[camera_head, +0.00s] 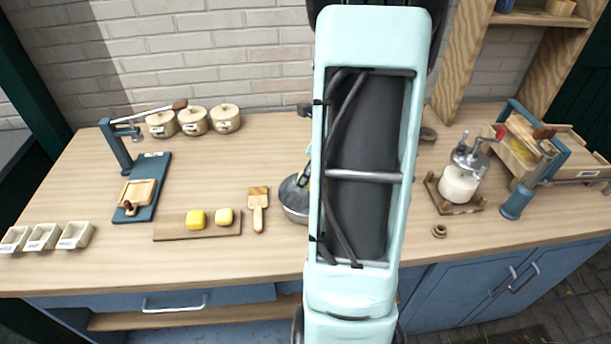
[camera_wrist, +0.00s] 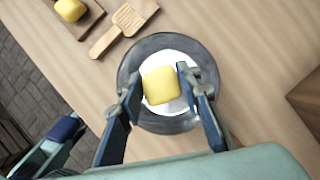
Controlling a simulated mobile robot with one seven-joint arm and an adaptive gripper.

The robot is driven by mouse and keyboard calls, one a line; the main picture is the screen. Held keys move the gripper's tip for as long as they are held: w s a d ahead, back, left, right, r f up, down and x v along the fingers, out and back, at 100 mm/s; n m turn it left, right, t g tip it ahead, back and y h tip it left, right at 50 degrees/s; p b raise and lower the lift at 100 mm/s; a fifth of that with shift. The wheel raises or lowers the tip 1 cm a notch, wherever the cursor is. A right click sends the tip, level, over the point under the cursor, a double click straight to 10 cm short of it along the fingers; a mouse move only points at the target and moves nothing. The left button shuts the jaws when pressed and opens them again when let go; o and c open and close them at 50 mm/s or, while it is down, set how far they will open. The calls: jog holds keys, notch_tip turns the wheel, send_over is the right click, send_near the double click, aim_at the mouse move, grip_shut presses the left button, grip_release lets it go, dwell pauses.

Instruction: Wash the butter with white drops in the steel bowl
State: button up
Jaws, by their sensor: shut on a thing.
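My gripper (camera_wrist: 160,79) is shut on a yellow butter block (camera_wrist: 161,88), with a finger on either side. The butter is over or in the steel bowl (camera_wrist: 130,68), whose inside looks white; its exact height is unclear. No white drops can be made out on it. The head view shows only the left part of the steel bowl (camera_head: 292,198); my arm hides the rest, my gripper and the held butter. Two more butter blocks, a left one (camera_head: 195,219) and a right one (camera_head: 224,216), sit on a wooden board (camera_head: 170,228). One board butter (camera_wrist: 70,9) shows in the wrist view.
A wooden paddle (camera_head: 258,207) lies between board and bowl. A blue press (camera_head: 150,180), lidded pots (camera_head: 193,121) and white trays (camera_head: 42,237) stand left. A glass churn (camera_head: 461,183) and a wooden and blue device (camera_head: 525,150) stand right. The front counter is mostly clear.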

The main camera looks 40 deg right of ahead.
aim_at(300, 174)
jog(key=shift+r, duration=0.1)
notch_tip(300, 174, up, 4)
jog(key=p, duration=0.4)
